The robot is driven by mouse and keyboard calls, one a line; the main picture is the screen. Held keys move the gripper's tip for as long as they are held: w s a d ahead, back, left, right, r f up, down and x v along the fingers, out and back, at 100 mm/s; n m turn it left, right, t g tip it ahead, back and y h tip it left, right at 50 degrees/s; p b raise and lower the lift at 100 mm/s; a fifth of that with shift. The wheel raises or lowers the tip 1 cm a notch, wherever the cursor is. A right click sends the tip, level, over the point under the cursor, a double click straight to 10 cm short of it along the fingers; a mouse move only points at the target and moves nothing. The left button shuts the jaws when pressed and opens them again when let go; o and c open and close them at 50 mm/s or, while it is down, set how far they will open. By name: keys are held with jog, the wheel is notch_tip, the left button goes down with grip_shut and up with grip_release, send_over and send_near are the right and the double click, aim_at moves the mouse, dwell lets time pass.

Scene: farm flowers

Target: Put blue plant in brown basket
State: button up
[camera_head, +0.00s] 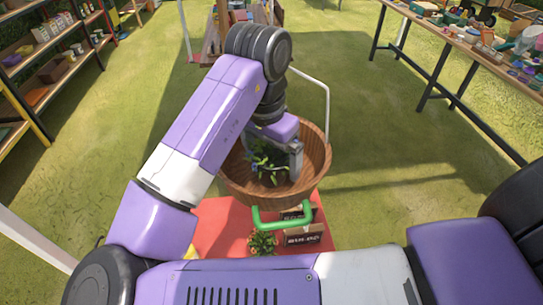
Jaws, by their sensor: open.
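The brown basket (318,160) is in the middle of the head view, a round wooden bowl shape. My gripper (275,163) points down inside its rim, with the jaws apart. A small plant with dark green leaves (266,172) is in the basket, below and beside the gripper's fingers. The gripper partly hides it, and I cannot make out a blue pot or flower. I cannot tell whether the fingers touch the plant.
A red surface (215,228) lies below the basket, with another small green plant (262,243) and dark signs (303,236). A green bar (282,222) juts at the basket's front. Shelves (50,65) stand left, a loaded table (470,48) right. Grass between is clear.

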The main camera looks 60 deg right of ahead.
aim_at(267, 166)
notch_tip(267, 166, up, 12)
jog(key=a, duration=0.1)
jog(key=shift+a+r, duration=0.15)
jog(key=shift+a, duration=0.05)
dwell(0.3)
jog(key=shift+w, duration=0.1)
dwell(0.4)
